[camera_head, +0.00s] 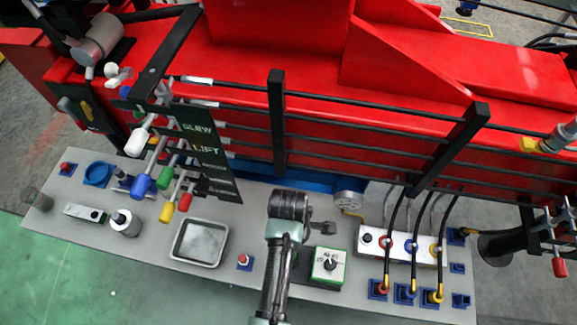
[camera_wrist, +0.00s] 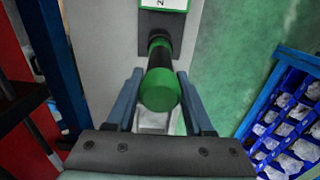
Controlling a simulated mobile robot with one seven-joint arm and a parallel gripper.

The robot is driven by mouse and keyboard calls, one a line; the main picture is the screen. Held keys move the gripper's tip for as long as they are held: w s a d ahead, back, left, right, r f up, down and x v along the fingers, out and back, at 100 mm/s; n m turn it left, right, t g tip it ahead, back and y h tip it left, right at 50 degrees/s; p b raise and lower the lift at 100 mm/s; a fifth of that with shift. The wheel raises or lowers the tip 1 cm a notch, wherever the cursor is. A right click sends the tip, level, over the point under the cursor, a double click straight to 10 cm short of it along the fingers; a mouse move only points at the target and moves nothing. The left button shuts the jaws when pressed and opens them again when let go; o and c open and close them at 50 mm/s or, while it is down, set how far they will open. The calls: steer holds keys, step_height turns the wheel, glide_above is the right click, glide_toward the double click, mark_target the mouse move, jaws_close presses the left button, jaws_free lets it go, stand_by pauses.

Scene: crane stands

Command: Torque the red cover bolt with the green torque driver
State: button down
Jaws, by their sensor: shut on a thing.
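The green torque driver (camera_wrist: 160,88), a round green handle with a black band and a darker green part beyond, lies between the fingers of my gripper (camera_wrist: 160,98) in the wrist view. My gripper is shut on it, and its tip is not clear. In the head view my gripper (camera_head: 321,228) is above the bench, beside the dial box, and I cannot make out the driver there. I cannot tell which red part is the cover bolt. A small red-topped piece (camera_head: 243,259) stands on the bench, and another (camera_head: 66,168) is at its left end.
A green-edged dial box (camera_head: 331,264) and an empty metal tray (camera_head: 201,242) flank my arm. A white block (camera_head: 400,247) with colored ports and hoses is at right. Colored levers (camera_head: 163,190) rise at left. The red crane body (camera_head: 300,60) and black rails border the back.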

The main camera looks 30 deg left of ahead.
steer(key=shift+r+p, duration=4.25)
steer(key=shift+r, duration=1.5)
